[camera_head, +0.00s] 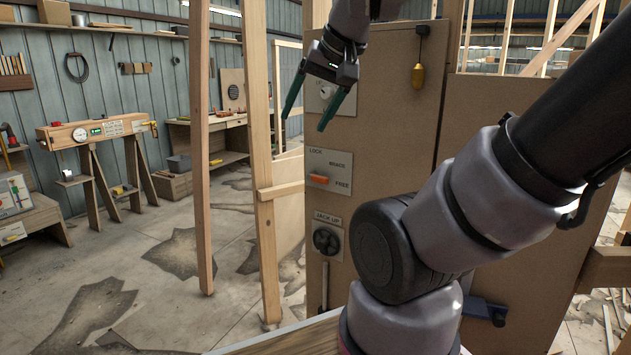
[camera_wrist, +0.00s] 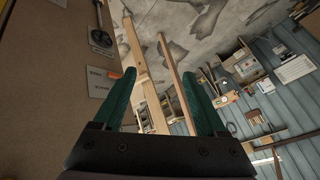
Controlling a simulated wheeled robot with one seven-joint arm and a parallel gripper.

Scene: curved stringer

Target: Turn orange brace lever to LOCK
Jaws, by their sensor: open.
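The orange brace lever (camera_head: 319,179) sits on a pale plate (camera_head: 342,188) on the brown panel in the head view. The plate reads LOCK at upper left, BRACE at right and FREE at lower right. The lever lies roughly level, with its orange end at the left. My gripper (camera_head: 307,113) is above the plate, its two green fingers spread and empty, pointing down. In the wrist view the lever (camera_wrist: 115,75) shows small on its plate, left of and beyond my open fingers (camera_wrist: 155,80).
Below the brace plate is a JACK UP plate with a dark round knob (camera_head: 327,240). A yellow pendant (camera_head: 418,76) hangs at the panel's upper right. Upright wooden studs (camera_head: 201,150) stand left of the panel.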

